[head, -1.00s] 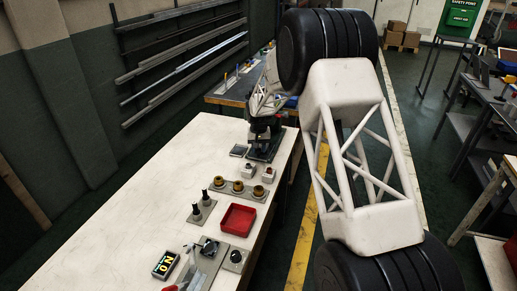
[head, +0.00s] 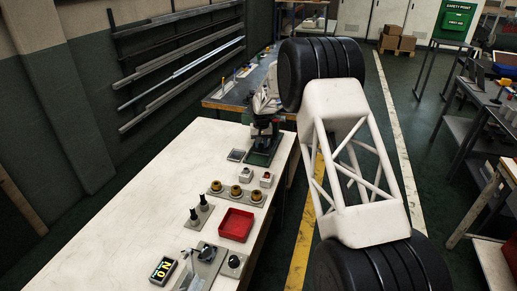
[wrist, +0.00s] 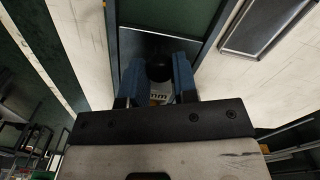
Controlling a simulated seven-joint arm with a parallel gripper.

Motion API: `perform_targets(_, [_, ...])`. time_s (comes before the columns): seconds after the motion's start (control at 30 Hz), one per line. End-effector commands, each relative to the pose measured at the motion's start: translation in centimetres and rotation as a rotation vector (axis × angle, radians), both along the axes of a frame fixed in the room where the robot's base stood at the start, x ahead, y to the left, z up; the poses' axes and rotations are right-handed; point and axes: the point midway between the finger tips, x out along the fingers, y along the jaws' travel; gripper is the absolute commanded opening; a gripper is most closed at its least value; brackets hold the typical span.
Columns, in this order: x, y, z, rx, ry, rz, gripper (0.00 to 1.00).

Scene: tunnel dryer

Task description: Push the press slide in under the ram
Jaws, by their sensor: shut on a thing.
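The press (head: 262,157), with a green base, stands at the far right corner of the white bench. My gripper (wrist: 158,70) is over it, and in the wrist view its two blue fingers close on a round black knob (wrist: 159,66). A dark plate (wrist: 150,42) framed by green edges lies just beyond the knob; I take this to be the press slide. In the head view my arm's end covers most of the press, so the ram and the slide's exact position under it cannot be made out.
A small grey-framed plate (head: 236,155) lies left of the press. Small switch boxes (head: 246,174), yellow-and-black knobs (head: 236,191) and a red tray (head: 236,225) stand nearer on the bench. The bench's left part is clear.

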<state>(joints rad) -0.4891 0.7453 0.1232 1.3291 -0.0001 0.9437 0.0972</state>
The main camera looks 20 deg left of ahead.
Motion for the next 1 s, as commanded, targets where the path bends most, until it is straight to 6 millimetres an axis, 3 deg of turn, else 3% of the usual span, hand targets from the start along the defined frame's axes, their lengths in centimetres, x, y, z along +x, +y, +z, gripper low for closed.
perform_targets(0.3, [0.3,0.0,0.0,0.0,0.0,0.001,0.0])
perform_targets(0.33, [0.3,0.0,0.0,0.0,0.0,0.001,0.29])
perform_targets(0.5, [0.3,0.0,0.0,0.0,0.0,0.001,0.53])
perform_targets(1.0, [0.3,0.0,1.1,0.0,-0.001,0.001,0.53])
